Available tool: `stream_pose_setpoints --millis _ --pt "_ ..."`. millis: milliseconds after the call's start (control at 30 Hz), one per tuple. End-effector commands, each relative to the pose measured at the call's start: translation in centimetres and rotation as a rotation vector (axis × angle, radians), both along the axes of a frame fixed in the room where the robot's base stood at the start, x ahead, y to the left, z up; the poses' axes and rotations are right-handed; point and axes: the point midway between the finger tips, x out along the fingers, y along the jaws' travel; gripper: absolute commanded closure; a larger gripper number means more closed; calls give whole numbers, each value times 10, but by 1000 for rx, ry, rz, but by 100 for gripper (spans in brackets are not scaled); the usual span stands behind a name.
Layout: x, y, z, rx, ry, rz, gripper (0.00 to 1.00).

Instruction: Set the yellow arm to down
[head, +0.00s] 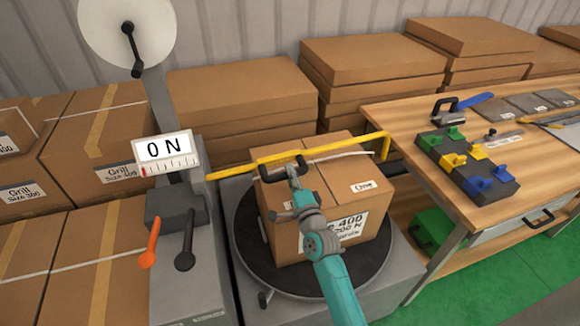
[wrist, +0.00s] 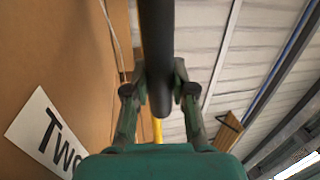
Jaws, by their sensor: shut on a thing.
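The yellow arm (head: 330,147) is a long bar that runs from the machine's column on the left across the top of the box to a bent end on the right. It looks roughly level, rising slightly to the right in the head view. My gripper (head: 290,172) is at its left-middle part, above the box. In the wrist view my gripper (wrist: 160,92) is shut on a dark round bar (wrist: 157,40), which appears to be the yellow arm's black handle (head: 268,172). A thin strip of the yellow arm (wrist: 157,130) shows behind the bar. The fingers partly hide the handle.
A cardboard box (head: 350,210) sits on a round black turntable (head: 245,245) under the arm. A gauge (head: 165,152) reads 0 N. An orange lever (head: 150,245) and a black lever (head: 186,245) are at left. A wooden table (head: 400,115) stands at right.

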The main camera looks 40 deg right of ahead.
Motion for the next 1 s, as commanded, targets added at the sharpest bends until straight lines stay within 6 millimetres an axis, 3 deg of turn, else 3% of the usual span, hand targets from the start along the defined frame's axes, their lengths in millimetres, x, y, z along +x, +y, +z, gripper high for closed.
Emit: stream_pose_setpoints --millis 633,667,733,1000 --pt "1 2 -10 36 -10 2 100" --pt "1 2 -10 36 -10 2 68" --pt "1 2 -10 36 -10 2 51" --pt "1 1 -9 36 -11 1 50"
